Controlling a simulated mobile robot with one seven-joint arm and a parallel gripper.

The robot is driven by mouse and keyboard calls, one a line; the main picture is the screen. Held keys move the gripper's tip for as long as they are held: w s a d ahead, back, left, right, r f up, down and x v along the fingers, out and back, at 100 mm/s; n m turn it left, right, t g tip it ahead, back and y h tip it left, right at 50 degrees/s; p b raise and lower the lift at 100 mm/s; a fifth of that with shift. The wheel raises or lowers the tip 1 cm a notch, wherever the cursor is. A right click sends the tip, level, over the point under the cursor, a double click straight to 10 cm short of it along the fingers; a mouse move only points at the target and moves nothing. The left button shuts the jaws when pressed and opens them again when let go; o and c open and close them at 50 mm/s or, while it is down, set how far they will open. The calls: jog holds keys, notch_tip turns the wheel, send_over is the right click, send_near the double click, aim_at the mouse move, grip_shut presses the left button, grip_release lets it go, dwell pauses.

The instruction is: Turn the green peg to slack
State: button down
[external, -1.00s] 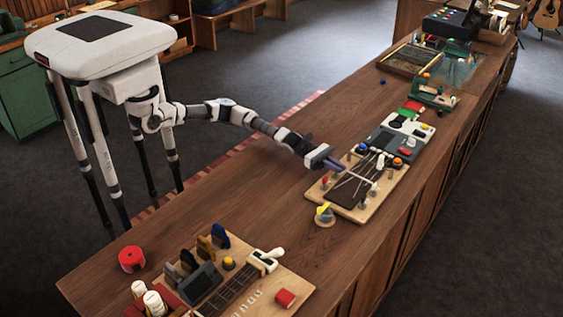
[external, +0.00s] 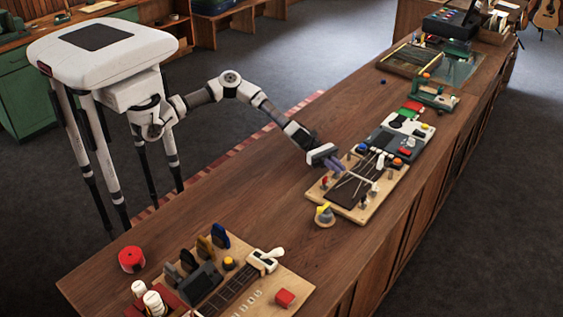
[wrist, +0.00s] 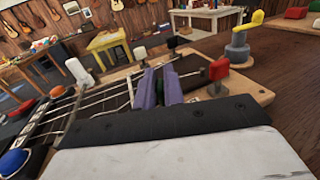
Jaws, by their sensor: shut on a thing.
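The wooden peg board (external: 375,213) lies on the counter with a dark middle strip and strings. My gripper (external: 340,166) is over its left edge, pointing down and right. In the wrist view my purple fingers (wrist: 160,87) are closed together among the strings and pegs. What they grip is hidden between them. No green peg shows elsewhere on the board, so I take it to be the one between the fingers. A red peg (wrist: 218,68) is to their right, a white peg (wrist: 80,71) to their left, and a blue peg (wrist: 12,161) at the lower left.
A yellow-handled knob (external: 324,212) stands beside the board's near left end; it is also in the wrist view (wrist: 239,40). A grey device panel (external: 385,142) adjoins the far end. A second board (external: 288,287) is nearer. Bare counter (external: 235,200) lies between the boards.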

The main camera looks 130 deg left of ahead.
jog(key=shift+d+f, duration=0.15)
jog(key=shift+d, duration=0.1)
jog(key=c, duration=1.6)
grip_release()
jog(key=shift+o, duration=0.5)
jog(key=shift+a, duration=0.2)
jog(key=b+v, duration=0.3)
jog(key=v, duration=1.1)
jog(key=shift+b, duration=0.3)
jog(key=shift+w, duration=0.1)
